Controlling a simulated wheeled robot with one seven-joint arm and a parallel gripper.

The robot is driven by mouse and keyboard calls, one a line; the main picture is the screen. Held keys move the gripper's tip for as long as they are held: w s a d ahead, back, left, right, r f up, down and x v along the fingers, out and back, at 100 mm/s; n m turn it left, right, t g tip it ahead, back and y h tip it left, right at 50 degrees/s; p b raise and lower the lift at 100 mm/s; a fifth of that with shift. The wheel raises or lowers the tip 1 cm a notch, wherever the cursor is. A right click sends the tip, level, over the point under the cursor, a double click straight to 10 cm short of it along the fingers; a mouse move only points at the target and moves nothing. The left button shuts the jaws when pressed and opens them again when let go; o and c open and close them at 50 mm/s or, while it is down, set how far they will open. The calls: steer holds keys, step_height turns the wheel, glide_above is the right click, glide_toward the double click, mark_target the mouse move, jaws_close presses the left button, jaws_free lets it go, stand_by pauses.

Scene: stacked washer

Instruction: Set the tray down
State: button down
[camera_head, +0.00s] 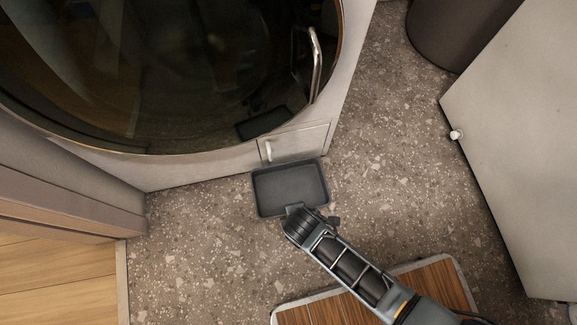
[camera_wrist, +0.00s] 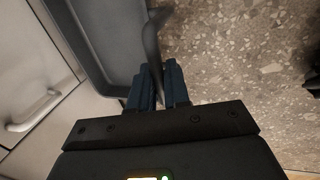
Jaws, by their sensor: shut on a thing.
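The dark grey shallow tray (camera_head: 290,186) is in front of the washer's lower right corner in the head view, close to the small hatch. My gripper (camera_head: 299,211) is at the tray's near edge. In the wrist view the tray (camera_wrist: 97,45) fills the upper left, and my gripper's blue fingers (camera_wrist: 160,88) are shut on a dark curved handle (camera_wrist: 152,38) beside the tray's wall. The tray looks empty and about level. I cannot tell whether its underside touches the floor.
The washer (camera_head: 215,161) with its round dark door stands behind the tray. The small hatch (camera_head: 296,144) is shut. A white cabinet (camera_head: 525,150) is at right, a dark bin (camera_head: 448,32) at the back right. A wooden mat (camera_head: 425,282) lies in front. Speckled floor (camera_head: 390,170) is clear between.

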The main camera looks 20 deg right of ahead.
steer(key=shift+w+a+f+b, duration=0.1)
steer(key=shift+a+f+b, duration=0.3)
steer(key=shift+f, duration=0.45)
steer(key=shift+w+a+f+b, duration=0.1)
steer(key=shift+a+f+b, duration=0.15)
steer(key=shift+f+b, duration=0.55)
steer(key=shift+w+a+f+b, duration=0.1)
steer(key=shift+a+f+b, duration=0.25)
steer(key=shift+f, duration=0.6)
steer(key=c, duration=1.1)
jaws_free()
steer(key=p+v, duration=0.6)
steer(key=v, duration=0.6)
steer(key=shift+s+d, duration=0.1)
steer(key=shift+d, duration=0.05)
